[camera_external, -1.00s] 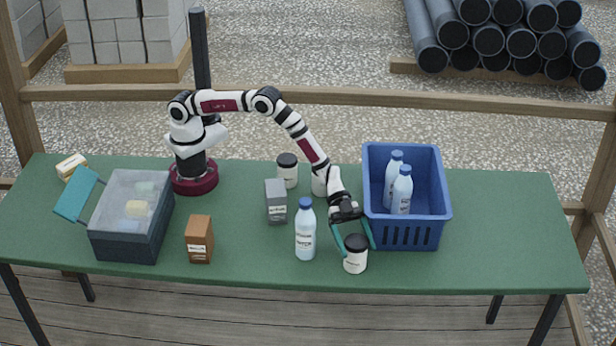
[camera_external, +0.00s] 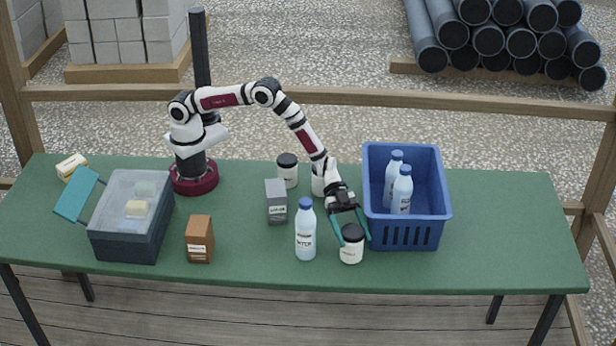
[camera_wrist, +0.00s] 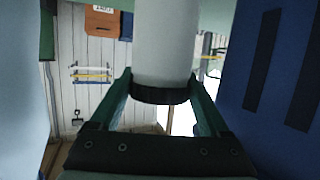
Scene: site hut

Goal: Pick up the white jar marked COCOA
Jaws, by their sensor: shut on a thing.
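A white jar with a black lid (camera_external: 351,249) is between the two teal fingers of my gripper (camera_external: 354,239), just left of the blue crate's front corner. It looks upright; its label is too small to read. In the wrist view the white jar (camera_wrist: 165,45) fills the gap between the fingers (camera_wrist: 160,90), its dark lid toward my palm. My gripper is shut on it. Another white jar with a black lid (camera_external: 287,175) stands farther back, and a white object (camera_external: 319,184) behind my wrist is partly hidden.
The blue crate (camera_external: 407,235) holds two bottles and stands close on the right. A blue-capped bottle (camera_external: 306,236) is close on the left. A grey carton (camera_external: 275,205), a brown box (camera_external: 199,241) and a lidded bin (camera_external: 123,246) stand farther left. The table's right end is clear.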

